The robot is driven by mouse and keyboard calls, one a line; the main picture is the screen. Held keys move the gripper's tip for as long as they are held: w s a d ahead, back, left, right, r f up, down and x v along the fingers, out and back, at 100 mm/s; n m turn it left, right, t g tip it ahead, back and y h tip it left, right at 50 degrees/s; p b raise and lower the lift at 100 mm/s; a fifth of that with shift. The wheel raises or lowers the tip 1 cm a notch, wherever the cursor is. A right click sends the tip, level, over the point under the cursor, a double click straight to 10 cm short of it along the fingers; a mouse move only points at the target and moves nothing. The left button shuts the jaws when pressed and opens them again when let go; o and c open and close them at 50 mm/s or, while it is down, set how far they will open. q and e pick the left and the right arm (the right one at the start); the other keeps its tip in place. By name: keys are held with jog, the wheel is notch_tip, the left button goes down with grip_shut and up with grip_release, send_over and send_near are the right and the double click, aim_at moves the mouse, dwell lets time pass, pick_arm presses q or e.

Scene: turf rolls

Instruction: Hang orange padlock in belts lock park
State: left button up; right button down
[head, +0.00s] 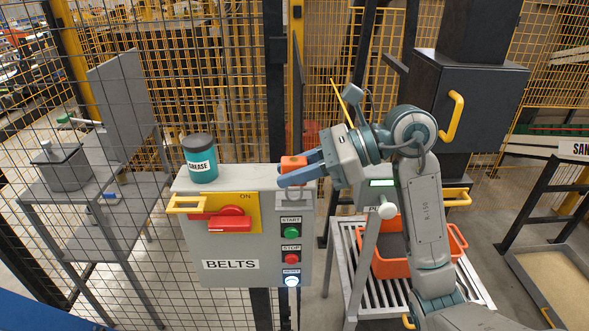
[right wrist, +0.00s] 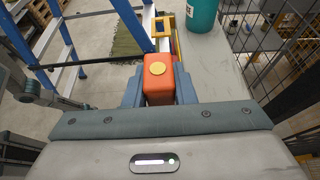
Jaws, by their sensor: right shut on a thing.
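The orange padlock (head: 292,162) is in my right gripper (head: 285,178), at the top right corner of the grey BELTS box (head: 225,245). In the right wrist view the padlock (right wrist: 158,88) shows a round yellow disc on its face, with a blue finger (right wrist: 131,92) on each side. The shackle is not clear in either view. The box front carries a yellow plate (head: 246,204) marked ON with a red handle (head: 231,224). I cannot make out the lock park for certain. My left gripper is not in view.
A teal grease can (head: 201,160) stands on the box top, left of the padlock. Green, red and white buttons run down the box's right side. An orange crate (head: 389,268) sits on a slatted stand at right. Wire fencing stands behind the box.

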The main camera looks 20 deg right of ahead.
aim_at(300, 201)
jog(key=shift+f+b, duration=1.95)
jog(key=shift+f, duration=0.2)
jog(key=c, duration=1.1)
grip_release()
jog(key=shift+s+d+b, duration=0.1)
jog(key=shift+d+b, duration=0.2)
jog(key=shift+d, duration=0.2)
jog(key=shift+b+v, duration=1.65)
jog(key=shift+v, duration=3.3)
jog(key=shift+a+r, duration=0.1)
jog(key=shift+r, duration=0.05)
